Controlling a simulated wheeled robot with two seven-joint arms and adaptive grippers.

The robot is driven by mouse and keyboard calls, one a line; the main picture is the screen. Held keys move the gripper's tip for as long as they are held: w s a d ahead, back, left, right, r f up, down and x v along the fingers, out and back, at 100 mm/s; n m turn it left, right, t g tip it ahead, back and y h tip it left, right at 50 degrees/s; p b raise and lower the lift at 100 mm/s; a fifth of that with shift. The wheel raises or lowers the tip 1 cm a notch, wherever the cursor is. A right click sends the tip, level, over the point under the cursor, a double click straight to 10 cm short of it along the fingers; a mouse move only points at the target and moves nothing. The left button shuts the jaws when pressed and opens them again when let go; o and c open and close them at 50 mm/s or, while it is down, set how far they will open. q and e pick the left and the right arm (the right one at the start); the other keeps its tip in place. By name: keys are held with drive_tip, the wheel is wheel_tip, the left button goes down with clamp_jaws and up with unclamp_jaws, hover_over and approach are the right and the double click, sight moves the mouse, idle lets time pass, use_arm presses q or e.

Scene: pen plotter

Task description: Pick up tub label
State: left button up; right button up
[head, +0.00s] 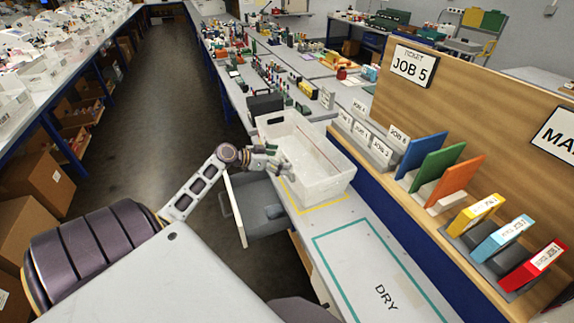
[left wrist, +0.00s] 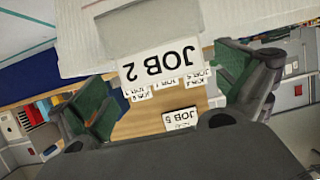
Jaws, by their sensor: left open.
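The tub label, a white card reading JOB 2 (left wrist: 162,62), shows upside down in the left wrist view, in front of the pale wall of the tub. My left gripper (head: 275,158) is open at the near left rim of the white tub (head: 318,172). In the left wrist view its green-padded fingers (left wrist: 163,88) stand apart on either side of the card, and neither visibly touches it. In the head view the gripper hides the card. My right gripper is not in view.
The tub stands on a bench above an open drawer (head: 262,205). A teal rectangle marked DRY (head: 365,262) is bare. To the right are a rack of small job cards (head: 362,133), coloured folders (head: 440,165) and a wooden board with a JOB 5 sign (head: 413,66).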

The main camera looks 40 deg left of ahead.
use_arm(q)
drive_tip(key=shift+p+x, duration=0.3)
drive_tip(key=shift+x, duration=1.15)
drive_tip(key=c, duration=0.7)
